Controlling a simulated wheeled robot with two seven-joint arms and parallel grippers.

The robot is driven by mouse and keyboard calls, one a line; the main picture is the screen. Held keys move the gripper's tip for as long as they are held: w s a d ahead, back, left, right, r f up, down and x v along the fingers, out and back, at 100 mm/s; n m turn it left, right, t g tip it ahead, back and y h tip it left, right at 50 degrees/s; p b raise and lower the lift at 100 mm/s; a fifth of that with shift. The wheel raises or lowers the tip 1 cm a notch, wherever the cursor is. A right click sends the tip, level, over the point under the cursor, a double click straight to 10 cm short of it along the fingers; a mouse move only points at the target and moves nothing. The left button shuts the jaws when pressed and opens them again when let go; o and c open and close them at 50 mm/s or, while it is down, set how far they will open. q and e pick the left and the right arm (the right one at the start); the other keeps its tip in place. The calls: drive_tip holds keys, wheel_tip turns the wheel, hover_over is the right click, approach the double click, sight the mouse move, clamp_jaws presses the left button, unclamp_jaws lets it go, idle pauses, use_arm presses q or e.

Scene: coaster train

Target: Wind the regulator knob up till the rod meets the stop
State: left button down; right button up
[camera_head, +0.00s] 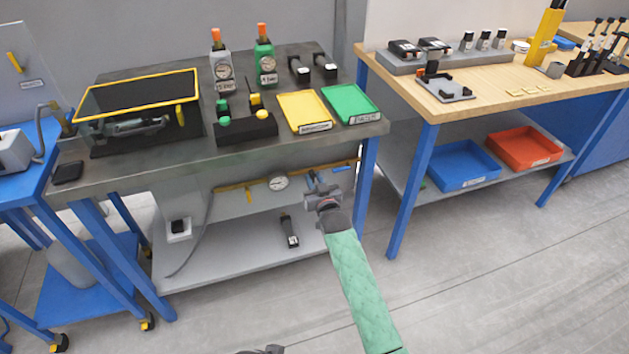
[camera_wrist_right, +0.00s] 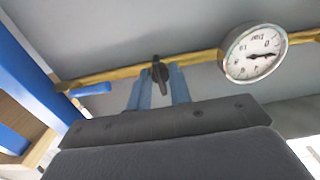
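A yellow pipe (camera_head: 235,187) runs under the dark bench, with a round white dial gauge (camera_head: 278,182) on it; the gauge also shows in the right wrist view (camera_wrist_right: 254,53). A small dark knob or handle (camera_wrist_right: 158,72) sits on the pipe left of the gauge in that view. My right gripper (camera_head: 318,184) is at the pipe, right of the gauge in the head view. Its two bluish fingers (camera_wrist_right: 160,88) are parted, one on each side of the dark handle, with narrow gaps showing. I cannot make out a rod or a stop. My left gripper is not recognisable.
The bench top (camera_head: 200,160) is close above my right gripper. A lower shelf (camera_head: 225,258) is below, with a small black device (camera_head: 289,231). A blue leg (camera_head: 365,165) stands just right of the gripper. A wooden table (camera_head: 440,106) is further right.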

drive_tip(key=o, duration=0.4)
drive_tip(key=shift+s, duration=0.1)
use_arm(q)
drive_tip(key=f, duration=0.4)
drive_tip(key=shift+w+d+b, duration=0.2)
drive_tip(key=shift+w+b, duration=0.15)
drive_tip(key=shift+b, duration=0.05)
use_arm(e)
drive_tip(key=v, duration=0.7)
drive_tip(key=shift+s+d, duration=0.1)
drive_tip(key=shift+s, duration=0.2)
use_arm(q)
drive_tip(key=shift+r, duration=0.3)
